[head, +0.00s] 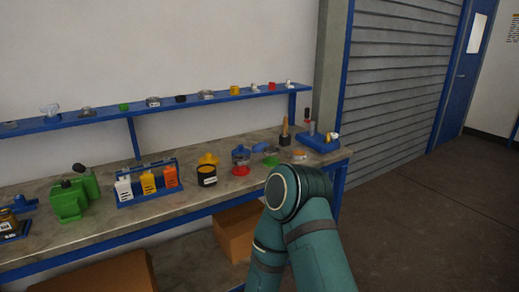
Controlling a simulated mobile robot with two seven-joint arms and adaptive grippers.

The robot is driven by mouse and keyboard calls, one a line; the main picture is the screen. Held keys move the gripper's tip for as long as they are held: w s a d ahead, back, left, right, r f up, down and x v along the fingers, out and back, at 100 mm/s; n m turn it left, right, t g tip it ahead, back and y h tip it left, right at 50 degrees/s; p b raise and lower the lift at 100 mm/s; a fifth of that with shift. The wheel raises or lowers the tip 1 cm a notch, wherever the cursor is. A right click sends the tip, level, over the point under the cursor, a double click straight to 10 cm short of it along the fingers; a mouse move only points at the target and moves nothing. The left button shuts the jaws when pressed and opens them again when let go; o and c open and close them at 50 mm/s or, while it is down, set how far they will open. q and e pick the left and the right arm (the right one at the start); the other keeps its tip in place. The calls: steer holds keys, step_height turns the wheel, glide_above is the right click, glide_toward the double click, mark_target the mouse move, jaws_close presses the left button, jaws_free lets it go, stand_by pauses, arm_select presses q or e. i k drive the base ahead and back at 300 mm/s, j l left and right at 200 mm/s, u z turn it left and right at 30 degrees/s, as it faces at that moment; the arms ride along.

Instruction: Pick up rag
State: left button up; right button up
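I cannot make out a rag for certain. A small whitish item (50,109) on the wall shelf is too small to identify. A small teal item (260,147) and a green item (271,159) lie on the workbench (218,188) near its right part, and I cannot tell what they are. My teal arm comes in from the bottom right, with its bent joint in front of the bench's right front edge. It hides part of the bench there. Neither of my grippers shows.
The bench holds a green machine (72,198), a blue rack (147,183) with white, yellow and orange bottles, a black-and-yellow container (207,171) and a blue tray (318,142). Cardboard boxes (236,232) sit below. The floor (430,215) on the right is clear.

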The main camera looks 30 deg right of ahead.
mark_target(258, 148)
steer(key=i+l+u, duration=0.1)
steer(key=l, duration=0.6)
steer(key=i+l+u, duration=0.1)
steer(key=l, duration=0.6)
